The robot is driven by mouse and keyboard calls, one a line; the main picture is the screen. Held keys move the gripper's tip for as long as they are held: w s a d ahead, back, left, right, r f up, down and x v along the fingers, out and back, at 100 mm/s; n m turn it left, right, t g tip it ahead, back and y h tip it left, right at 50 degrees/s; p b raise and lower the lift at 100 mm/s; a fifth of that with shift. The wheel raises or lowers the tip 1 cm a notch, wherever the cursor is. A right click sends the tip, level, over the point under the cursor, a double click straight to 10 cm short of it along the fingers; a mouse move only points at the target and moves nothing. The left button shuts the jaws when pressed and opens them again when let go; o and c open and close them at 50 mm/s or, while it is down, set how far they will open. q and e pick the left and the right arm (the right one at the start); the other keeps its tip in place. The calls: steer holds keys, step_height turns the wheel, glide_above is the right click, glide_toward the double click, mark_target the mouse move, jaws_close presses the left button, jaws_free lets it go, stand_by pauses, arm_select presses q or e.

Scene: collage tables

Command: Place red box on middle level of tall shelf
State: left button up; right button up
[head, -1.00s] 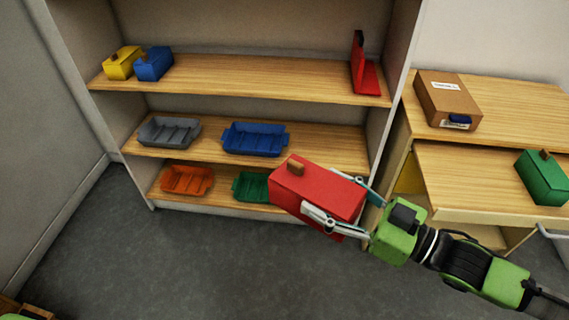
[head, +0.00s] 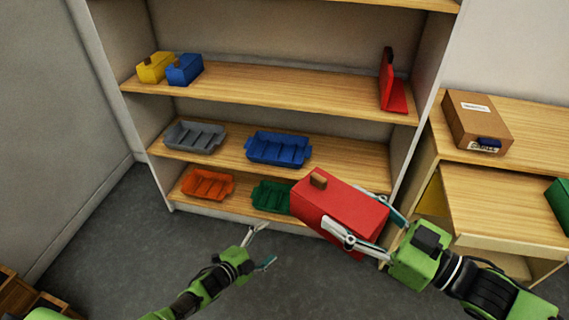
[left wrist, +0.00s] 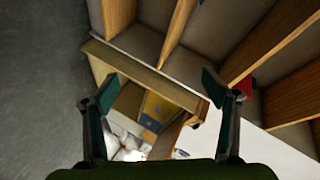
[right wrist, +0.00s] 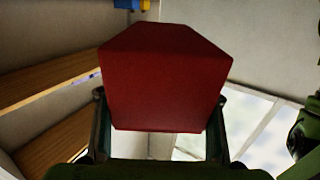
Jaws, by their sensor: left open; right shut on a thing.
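The red box (head: 338,208) has a small brown block on its top. My right gripper (head: 365,226) is shut on it and holds it in the air in front of the shelf's lower right part. The red box (right wrist: 165,80) fills the middle of the right wrist view, between the fingers. My left gripper (head: 262,246) is open and empty, over the floor to the left of the box. Its two fingers show apart in the left wrist view (left wrist: 160,105). The tall shelf (head: 215,102) has several wooden levels.
A yellow box (head: 155,69), a blue box (head: 185,69) and a red bookend (head: 395,92) stand on an upper level. Grey (head: 194,137) and blue (head: 278,149) trays sit below. Orange (head: 207,184) and green (head: 270,197) trays are lowest. A desk (head: 500,205) with a cardboard box (head: 476,122) stands right.

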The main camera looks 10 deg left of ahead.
arm_select(q)
steer(key=w+d+r+m+h, duration=0.2)
steer(key=w+r+m+h, duration=0.15)
steer(key=r, duration=0.35)
steer(key=w+d+r+m+h, duration=0.2)
steer(key=w+r+m, duration=0.15)
steer(key=r, duration=0.35)
steer(key=d+r+m+g+h, duration=0.3)
steer(key=r+m+g, duration=0.1)
steer(key=r+m, duration=0.5)
steer(key=d+r+m+g+h, duration=0.2)
steer(key=r+m+g+h, duration=0.15)
steer(key=r+m, duration=0.55)
steer(key=m+g+y, duration=0.6)
steer(key=m+g, duration=0.6)
steer(key=m, duration=0.5)
glide_toward(327, 208)
steer(key=d+f, duration=0.8)
steer(key=shift+s+f, duration=0.25)
steer(key=shift+s, duration=0.15)
